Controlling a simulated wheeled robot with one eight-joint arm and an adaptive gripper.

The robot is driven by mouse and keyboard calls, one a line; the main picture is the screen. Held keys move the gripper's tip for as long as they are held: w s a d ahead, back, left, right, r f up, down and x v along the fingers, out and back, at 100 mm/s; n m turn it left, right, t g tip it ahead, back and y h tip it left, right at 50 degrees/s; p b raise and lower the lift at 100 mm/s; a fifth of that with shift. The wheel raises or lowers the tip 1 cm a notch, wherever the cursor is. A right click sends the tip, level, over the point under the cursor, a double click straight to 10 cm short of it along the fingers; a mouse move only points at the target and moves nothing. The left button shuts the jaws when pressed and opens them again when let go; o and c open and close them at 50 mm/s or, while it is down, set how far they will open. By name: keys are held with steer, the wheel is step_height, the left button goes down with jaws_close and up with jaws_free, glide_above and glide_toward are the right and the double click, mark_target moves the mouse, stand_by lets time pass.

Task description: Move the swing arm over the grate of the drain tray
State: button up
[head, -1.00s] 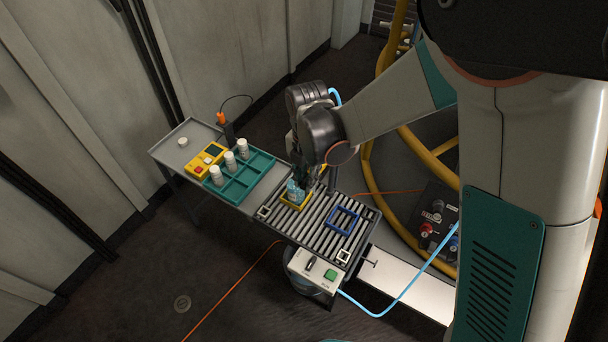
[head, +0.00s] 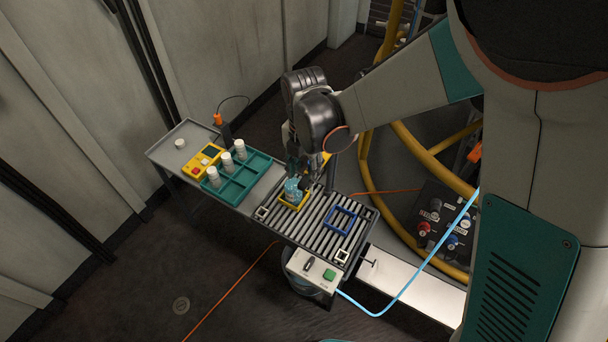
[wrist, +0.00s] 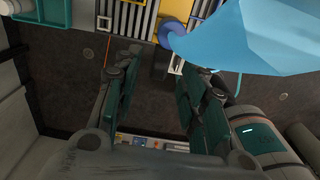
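The drain tray's grate of dark slats (head: 318,222) spans the right half of the bench. A yellow square frame (head: 285,206) lies on it, with a clear blue vessel (head: 292,190) inside. A blue square frame (head: 354,218) lies to the right. My gripper (head: 303,165) is low over the grate's back edge, beside the vessel. In the wrist view its dark green fingers (wrist: 153,80) are apart with nothing seen between them. A large light blue piece (wrist: 245,40) fills the upper right there. I cannot pick out the swing arm for sure; my wrist hides that area.
A teal rack (head: 238,183) with several white bottles and a yellow device (head: 204,160) stand left of the grate. A control box with a green button (head: 329,275) is at the front. A light blue hose (head: 420,270) and yellow pipe rails (head: 415,150) are at right.

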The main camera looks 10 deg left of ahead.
step_height(320, 180, up, 9)
stand_by(0.3)
steer(key=shift+d, duration=0.1)
